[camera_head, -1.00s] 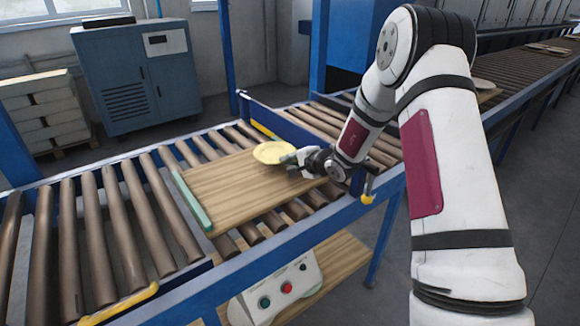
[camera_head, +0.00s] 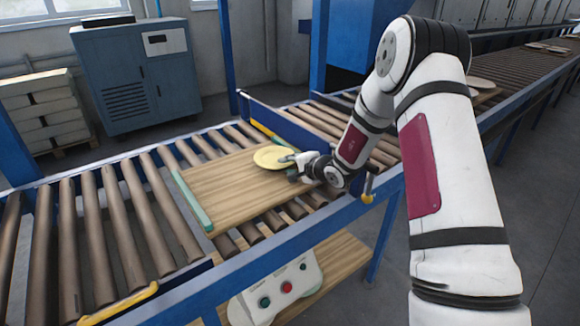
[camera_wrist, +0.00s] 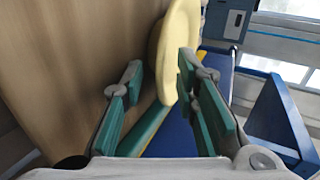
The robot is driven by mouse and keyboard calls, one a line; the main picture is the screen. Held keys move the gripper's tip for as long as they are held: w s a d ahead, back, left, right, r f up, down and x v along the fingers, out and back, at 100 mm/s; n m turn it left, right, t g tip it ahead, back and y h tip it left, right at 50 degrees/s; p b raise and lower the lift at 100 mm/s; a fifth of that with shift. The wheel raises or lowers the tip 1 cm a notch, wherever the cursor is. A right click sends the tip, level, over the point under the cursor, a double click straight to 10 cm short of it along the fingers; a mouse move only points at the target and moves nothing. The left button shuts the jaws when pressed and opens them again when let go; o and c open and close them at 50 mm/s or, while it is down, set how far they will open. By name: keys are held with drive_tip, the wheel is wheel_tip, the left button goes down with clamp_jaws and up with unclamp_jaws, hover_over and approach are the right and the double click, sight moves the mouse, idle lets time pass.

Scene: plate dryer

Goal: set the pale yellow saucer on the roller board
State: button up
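The pale yellow saucer (camera_head: 273,158) lies flat, seemingly on the wooden roller board (camera_head: 225,190), near its far right edge. In the wrist view the saucer (camera_wrist: 174,45) shows nearly edge-on beside the brown board face (camera_wrist: 75,65). My gripper (camera_head: 293,164) is low over the board at the saucer's right side. In the wrist view the two green-padded fingers of my gripper (camera_wrist: 162,72) stand apart, with the saucer's near rim between them, closer to the right finger. Whether that finger touches the rim is unclear.
The board has a green end strip (camera_head: 191,202) and lies on brown rollers (camera_head: 125,225) within a blue conveyor frame (camera_head: 345,215). A yellow bracket (camera_head: 120,304) is on the near rail. A control box (camera_head: 285,287) sits below. Bare board lies left of the saucer.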

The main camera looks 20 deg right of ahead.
drive_tip(key=v, duration=1.2)
drive_tip(key=s+a+r+n+g+y, duration=0.2)
drive_tip(key=s+a+r+n+y, duration=0.35)
drive_tip(key=a+r, duration=0.6)
drive_tip(key=s+a+r+n+g, duration=0.2)
drive_tip(key=s+a+g, duration=0.15)
drive_tip(key=s, duration=0.25)
drive_tip(key=s+a+r+n+g, duration=0.2)
drive_tip(key=s+a+r+n, duration=0.1)
drive_tip(key=s+a, duration=0.3)
drive_tip(key=s+d+n+g+h, duration=0.2)
drive_tip(key=s+n+g+h, duration=0.15)
drive_tip(key=s, duration=1.25)
drive_tip(key=s+d+t+h, duration=0.1)
drive_tip(key=s+d+h, duration=0.5)
drive_tip(key=s+d, duration=0.2)
drive_tip(key=shift+d+f, duration=0.15)
drive_tip(key=shift+d, duration=0.6)
drive_tip(key=shift+s, duration=0.1)
